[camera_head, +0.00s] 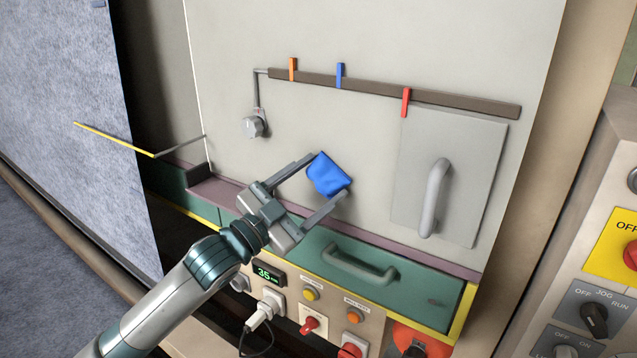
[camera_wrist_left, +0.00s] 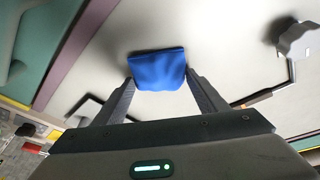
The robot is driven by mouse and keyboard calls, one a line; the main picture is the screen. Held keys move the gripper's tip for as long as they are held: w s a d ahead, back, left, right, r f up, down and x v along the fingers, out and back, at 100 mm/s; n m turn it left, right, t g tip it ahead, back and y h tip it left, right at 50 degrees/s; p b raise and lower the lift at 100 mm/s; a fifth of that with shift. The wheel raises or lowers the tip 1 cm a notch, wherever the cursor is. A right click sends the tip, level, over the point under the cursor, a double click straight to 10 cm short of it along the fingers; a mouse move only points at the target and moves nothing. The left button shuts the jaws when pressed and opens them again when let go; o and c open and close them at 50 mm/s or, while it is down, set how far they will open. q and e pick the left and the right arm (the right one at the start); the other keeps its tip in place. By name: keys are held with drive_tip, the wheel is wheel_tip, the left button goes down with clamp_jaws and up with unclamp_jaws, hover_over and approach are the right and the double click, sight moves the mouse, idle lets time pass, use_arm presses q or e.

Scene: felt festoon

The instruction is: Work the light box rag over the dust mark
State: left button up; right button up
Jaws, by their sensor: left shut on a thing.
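The blue rag (camera_head: 328,175) is between the fingertips of my left gripper (camera_head: 328,174), close in front of the pale upright panel (camera_head: 290,120). In the left wrist view the blue rag (camera_wrist_left: 158,70) spans the gap between the two fingers of my left gripper (camera_wrist_left: 160,85), which is shut on it. Whether the rag touches the panel I cannot tell. No dust mark shows clearly in either view; it may be hidden behind the rag. My right gripper is in neither view.
A dark rail (camera_head: 450,98) with orange, blue and red clips crosses the panel above. A grey plate with a handle (camera_head: 434,198) is at the right. A grey knob (camera_head: 253,127) hangs at the upper left. A green drawer (camera_head: 310,248) and a control strip (camera_head: 335,310) lie below.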

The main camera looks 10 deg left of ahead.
use_arm(q)
drive_tip(key=shift+w+a, duration=0.2)
drive_tip(key=shift+a, duration=0.2)
drive_tip(key=shift+s+d+f+b, duration=0.3)
drive_tip(key=shift+d+f, duration=0.5)
drive_tip(key=shift+f, duration=0.05)
drive_tip(key=shift+s+d+f, duration=0.2)
drive_tip(key=shift+d+f, duration=0.3)
drive_tip(key=shift+s+d+f, duration=0.15)
drive_tip(key=shift+d+f, duration=0.3)
drive_tip(key=shift+s+d, duration=0.25)
drive_tip(key=shift+d, duration=0.35)
